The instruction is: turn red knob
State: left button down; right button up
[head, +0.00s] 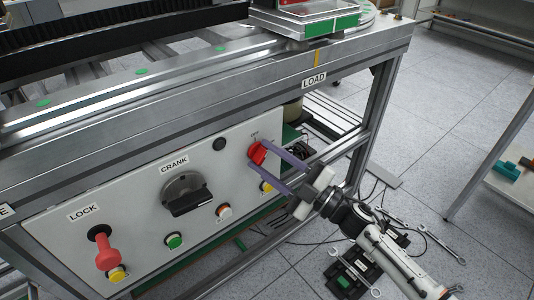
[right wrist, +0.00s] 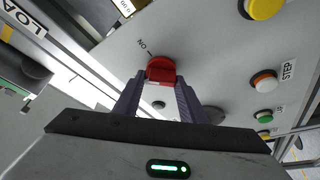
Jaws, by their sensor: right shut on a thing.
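The red knob (head: 257,152) is on the right part of the pale control panel (head: 140,215) in the head view. In the right wrist view the red knob (right wrist: 161,68) is at the centre, with the mark ON beside it. My right gripper (head: 260,156) reaches in from the lower right. Its two long purple-grey fingers are shut on the red knob, one on each side. The right wrist view shows the fingertips (right wrist: 161,79) at the knob's sides, partly covering its edges. My left gripper is not in view.
The panel also holds a black crank (head: 184,193), a red lock handle (head: 106,250), a green button (head: 174,241), an orange-red button (head: 224,211) and yellow buttons (head: 117,274). A metal frame rail (head: 200,85) runs above. Wrenches (head: 442,242) lie on the floor at the right.

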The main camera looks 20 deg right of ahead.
jog(key=n+g+p, duration=0.2)
jog(key=n+p, duration=0.1)
jog(key=n, duration=0.2)
jog(key=shift+d+r, duration=0.1)
jog(key=shift+r, duration=0.05)
jog(key=n+g+p, duration=0.1)
jog(key=n+p, duration=0.1)
jog(key=n, duration=0.1)
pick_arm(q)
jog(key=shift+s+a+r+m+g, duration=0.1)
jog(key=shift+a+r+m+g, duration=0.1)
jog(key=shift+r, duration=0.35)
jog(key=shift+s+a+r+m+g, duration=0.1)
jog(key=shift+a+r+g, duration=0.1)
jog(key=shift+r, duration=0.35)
pick_arm(e)
jog(key=shift+h, duration=0.3)
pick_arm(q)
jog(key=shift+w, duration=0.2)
pick_arm(e)
jog(key=shift+n, duration=0.4)
jog(key=o, duration=1.1)
jog(key=shift+c, duration=0.2)
pick_arm(q)
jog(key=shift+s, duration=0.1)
jog(key=shift+p, duration=0.4)
pick_arm(e)
jog(key=v, duration=1)
